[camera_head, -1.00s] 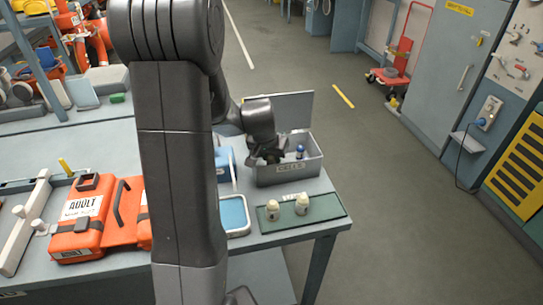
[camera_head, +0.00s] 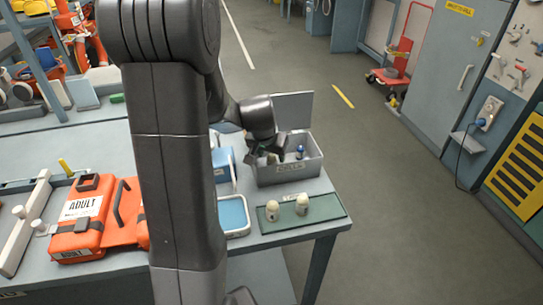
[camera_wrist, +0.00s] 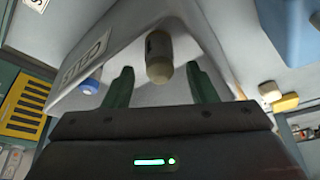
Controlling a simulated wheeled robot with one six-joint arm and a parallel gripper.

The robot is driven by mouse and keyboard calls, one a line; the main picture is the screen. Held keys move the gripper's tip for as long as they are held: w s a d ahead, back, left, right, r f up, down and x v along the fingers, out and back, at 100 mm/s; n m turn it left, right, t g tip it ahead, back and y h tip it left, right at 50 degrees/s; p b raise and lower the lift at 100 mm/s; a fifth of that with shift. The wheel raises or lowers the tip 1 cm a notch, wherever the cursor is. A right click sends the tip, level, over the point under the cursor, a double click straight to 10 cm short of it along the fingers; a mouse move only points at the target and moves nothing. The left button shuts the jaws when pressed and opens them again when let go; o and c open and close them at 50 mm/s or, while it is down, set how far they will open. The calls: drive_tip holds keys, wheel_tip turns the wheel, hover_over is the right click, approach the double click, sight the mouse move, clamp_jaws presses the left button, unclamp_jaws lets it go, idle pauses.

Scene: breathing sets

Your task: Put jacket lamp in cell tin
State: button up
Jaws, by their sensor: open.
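The cell tin (camera_head: 290,174) is the grey open box with a CELLS label at the back right of the table, its lid raised. My gripper (camera_head: 268,152) is over the left part of its opening. In the wrist view my gripper (camera_wrist: 162,88) is open, with its green fingers apart. A small cylinder (camera_wrist: 159,58), beige with a darker end, shows between the fingers with gaps on both sides; it looks like a jacket lamp inside the tin (camera_wrist: 75,78). A blue-topped item (camera_head: 299,152) is in the tin and also shows in the wrist view (camera_wrist: 91,86).
Two cream lamp-like pieces (camera_head: 272,211) (camera_head: 302,204) stand on a green mat (camera_head: 325,208) in front of the tin. A blue-lined tray (camera_head: 233,215) and a blue box (camera_head: 222,165) are left of these. An orange ADULT case (camera_head: 85,222) lies further left.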

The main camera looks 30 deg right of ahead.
drive_tip(key=v, duration=1)
drive_tip(key=shift+a+r, duration=0.2)
drive_tip(key=shift+r, duration=0.05)
drive_tip(key=shift+s, duration=0.1)
idle(0.5)
